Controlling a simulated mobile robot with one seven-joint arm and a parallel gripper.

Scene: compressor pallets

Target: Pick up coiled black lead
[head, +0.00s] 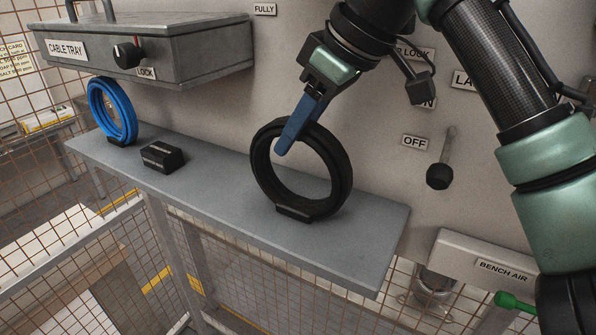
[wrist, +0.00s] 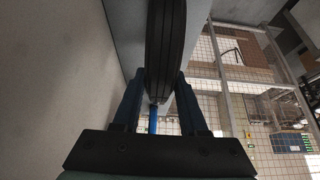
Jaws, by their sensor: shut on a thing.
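The coiled black lead (head: 339,168) stands upright as a ring on the grey shelf, its lower edge at a small black holder (head: 293,213). My gripper (head: 288,143) comes down from above and is shut on the upper left part of the ring, with a blue finger across it. In the wrist view, the black lead (wrist: 166,45) runs between the two fingers of my gripper (wrist: 162,95). The ring's bottom appears to be still at the holder; whether they touch is hard to tell.
A blue coil (head: 126,112) stands at the shelf's left end, beside an empty-looking black block (head: 162,156). The grey shelf (head: 365,240) has bare room between. The cable tray box (head: 150,50) overhangs at upper left. A black-knobbed lever (head: 440,174) is on the wall at right.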

